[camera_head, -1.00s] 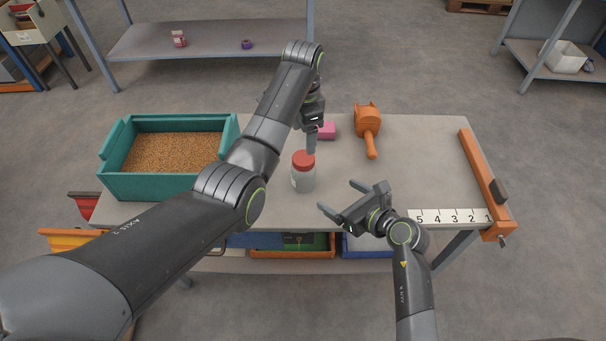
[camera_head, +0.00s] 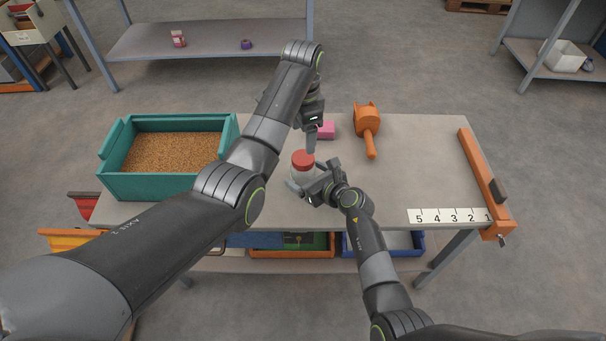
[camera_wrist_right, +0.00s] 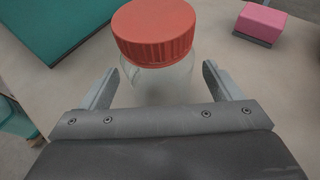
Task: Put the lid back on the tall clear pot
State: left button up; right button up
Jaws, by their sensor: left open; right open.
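The tall clear pot (camera_head: 299,174) stands upright on the table, and its red lid (camera_head: 303,158) sits on its top. In the right wrist view the ribbed red lid (camera_wrist_right: 154,32) is at the top centre with the clear pot body (camera_wrist_right: 160,80) below it. I cannot tell whether the lid is screwed down. My right gripper (camera_head: 312,180) is open, its fingers on either side of the pot's body; it also shows in the right wrist view (camera_wrist_right: 155,85). My left gripper (camera_head: 312,145) points down just above and behind the lid; its fingers are partly hidden.
A teal bin (camera_head: 150,187) of grain stands at the left of the table. An orange bar (camera_head: 482,180) and a number strip (camera_head: 448,216) are at the right. The table's right middle is clear.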

aim_at(303, 157)
jog(key=shift+x, duration=1.05)
grip_shut()
pick_arm(q)
jog(key=n, duration=0.6)
jog(key=shift+n, duration=0.3)
jog(key=n, duration=0.7)
jog(key=shift+f, duration=4)
